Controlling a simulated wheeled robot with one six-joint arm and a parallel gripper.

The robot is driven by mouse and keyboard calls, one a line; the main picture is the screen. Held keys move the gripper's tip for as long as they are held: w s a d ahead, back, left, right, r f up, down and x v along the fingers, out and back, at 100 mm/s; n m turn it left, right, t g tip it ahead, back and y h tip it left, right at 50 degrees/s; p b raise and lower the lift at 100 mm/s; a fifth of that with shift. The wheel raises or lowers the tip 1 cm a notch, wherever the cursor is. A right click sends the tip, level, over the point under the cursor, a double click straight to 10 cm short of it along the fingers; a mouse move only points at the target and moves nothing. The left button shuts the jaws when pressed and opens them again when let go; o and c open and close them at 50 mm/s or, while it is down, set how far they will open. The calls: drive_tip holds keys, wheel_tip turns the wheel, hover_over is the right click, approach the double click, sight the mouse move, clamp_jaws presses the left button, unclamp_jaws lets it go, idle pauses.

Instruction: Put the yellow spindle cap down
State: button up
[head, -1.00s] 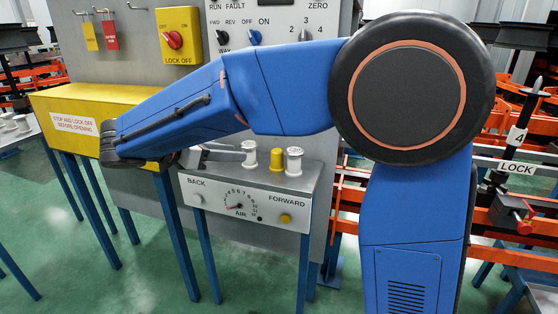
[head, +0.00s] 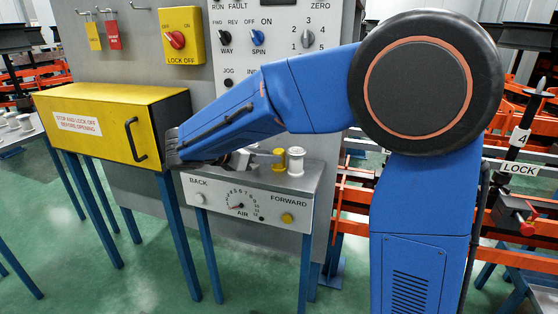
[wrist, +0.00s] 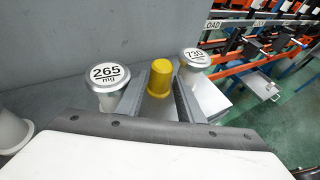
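The yellow spindle cap (head: 279,160) stands upright on top of the grey console in the head view, just left of a white spindle. My gripper (head: 263,157) reaches in from the left beside it, low over the console top. In the wrist view the yellow cap (wrist: 160,78) sits between the far ends of the two fingers of my gripper (wrist: 163,84). The fingers flank it closely. I cannot tell whether both touch it. Its base is hard to make out.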

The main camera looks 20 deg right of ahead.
sight(277, 151)
drive_tip(key=x, duration=0.5)
drive_tip(key=shift+s+a+f, duration=0.1)
drive_tip(key=shift+s+f, duration=0.05)
drive_tip(key=shift+f, duration=0.05)
drive_tip(key=c, duration=0.8)
drive_tip(key=shift+r, duration=0.1)
drive_tip(key=shift+r, duration=0.75)
drive_tip(key=s+a, duration=0.3)
drive_tip(key=a, duration=0.5)
drive_tip(key=s+a, duration=0.4)
drive_tip(key=a, duration=0.4)
drive_tip(key=shift+a, duration=0.3)
